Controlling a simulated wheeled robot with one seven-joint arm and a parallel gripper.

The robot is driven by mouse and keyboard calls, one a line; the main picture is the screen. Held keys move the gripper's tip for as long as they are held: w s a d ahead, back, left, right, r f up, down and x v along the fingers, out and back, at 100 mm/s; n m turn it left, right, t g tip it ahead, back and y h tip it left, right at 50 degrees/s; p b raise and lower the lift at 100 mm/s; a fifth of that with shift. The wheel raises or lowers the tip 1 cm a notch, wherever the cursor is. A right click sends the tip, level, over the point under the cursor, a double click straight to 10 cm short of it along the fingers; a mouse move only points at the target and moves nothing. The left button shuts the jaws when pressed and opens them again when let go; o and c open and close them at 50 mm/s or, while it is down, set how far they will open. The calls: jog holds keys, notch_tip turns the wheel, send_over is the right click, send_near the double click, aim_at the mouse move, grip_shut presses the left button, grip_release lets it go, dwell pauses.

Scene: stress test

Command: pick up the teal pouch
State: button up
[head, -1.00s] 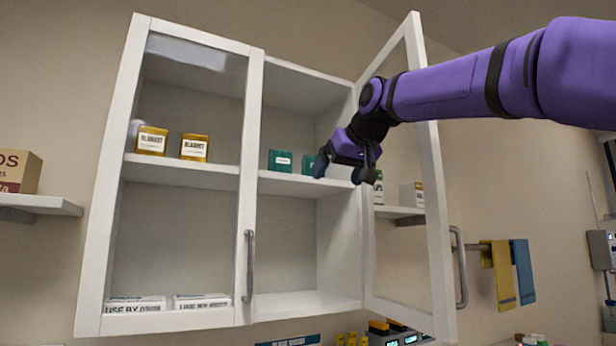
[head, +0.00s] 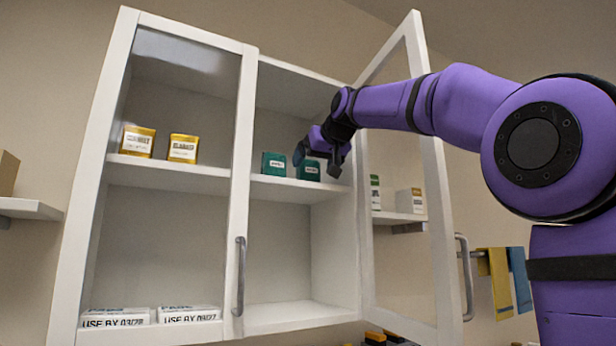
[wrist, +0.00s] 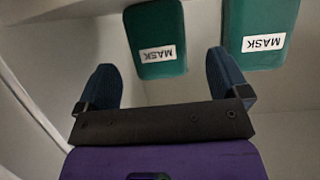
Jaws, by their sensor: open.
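Two teal pouches with white labels stand on the upper shelf of the cabinet's open right half. The left teal pouch (head: 274,166) is clear of my gripper in the head view; the right teal pouch (head: 309,171) is close beside the fingers. In the wrist view both labels read MASK: one pouch (wrist: 157,38) shows between my fingertips and beyond them, the other pouch (wrist: 262,32) lies to the right, outside the right finger. My gripper (head: 318,168) is open and empty, its fingers pointing at the shelf. It also shows in the wrist view (wrist: 160,82).
The cabinet's right side wall is close to my gripper.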

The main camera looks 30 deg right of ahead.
aim_at(312, 167)
jog(key=x, duration=0.5)
jog(key=shift+w, duration=0.1)
jog(key=shift+r, duration=0.1)
jog(key=shift+c, duration=0.2)
jog(key=c, duration=1)
